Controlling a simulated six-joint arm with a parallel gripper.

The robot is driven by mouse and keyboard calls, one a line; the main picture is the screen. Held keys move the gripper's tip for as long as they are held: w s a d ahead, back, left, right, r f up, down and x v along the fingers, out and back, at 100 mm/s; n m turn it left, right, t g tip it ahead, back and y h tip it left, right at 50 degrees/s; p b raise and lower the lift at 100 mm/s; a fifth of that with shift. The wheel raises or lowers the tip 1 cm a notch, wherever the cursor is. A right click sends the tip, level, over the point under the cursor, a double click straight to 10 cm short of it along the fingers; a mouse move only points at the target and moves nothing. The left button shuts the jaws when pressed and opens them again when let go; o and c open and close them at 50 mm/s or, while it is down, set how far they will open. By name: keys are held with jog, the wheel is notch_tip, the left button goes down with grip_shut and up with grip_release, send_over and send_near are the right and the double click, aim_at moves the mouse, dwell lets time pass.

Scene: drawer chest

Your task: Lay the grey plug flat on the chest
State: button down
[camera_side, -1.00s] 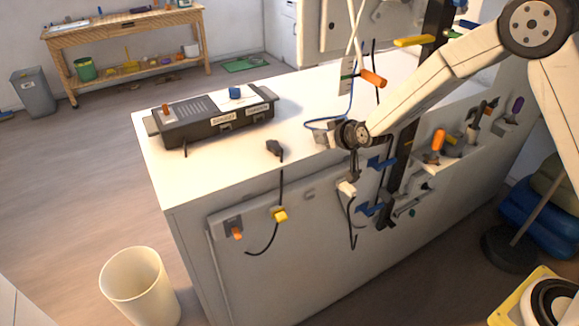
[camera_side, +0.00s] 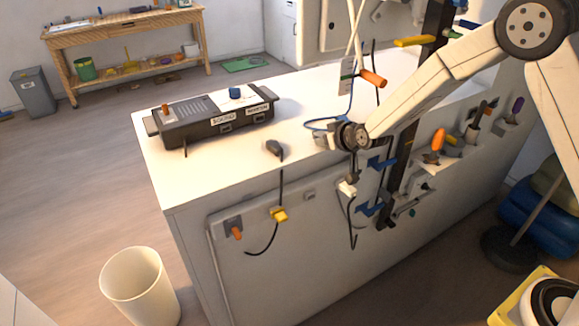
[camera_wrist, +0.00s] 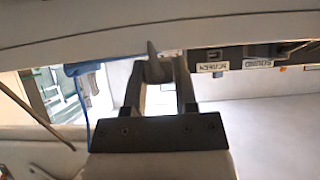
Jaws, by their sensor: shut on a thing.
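My gripper (camera_wrist: 160,82) is shut on a small dark grey piece, the grey plug (camera_wrist: 153,70), with a thin pointed end sticking out past the fingertips. In the side view my gripper (camera_side: 324,138) is at the front edge of the white chest (camera_side: 230,170), right of the black box. It is small there, and the plug in it cannot be made out. In the wrist view the picture is upside down, and the chest's pale top (camera_wrist: 60,45) runs as a band across the upper part. I cannot tell whether the plug touches it.
A black labelled box (camera_side: 215,118) stands on the chest at the left. A dark grey piece (camera_side: 274,148) lies near the front edge, apart from my gripper. A blue cable (camera_side: 320,122) lies beside my gripper. Plugs, hooks and cords crowd the chest's front.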

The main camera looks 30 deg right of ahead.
jog(key=shift+f, duration=0.2)
jog(key=shift+c, duration=1.6)
grip_release()
jog(key=shift+r, duration=3.5)
jog(key=s+d+f+g, duration=0.1)
jog(key=s+g, duration=0.3)
jog(key=s, duration=1.1)
jog(key=s+d+f+g, duration=0.2)
jog(key=s+f+g, duration=0.1)
jog(key=s, duration=1.1)
jog(key=shift+s+f+g, duration=0.35)
jog(key=shift+s+g, duration=0.05)
jog(key=shift+g, duration=0.4)
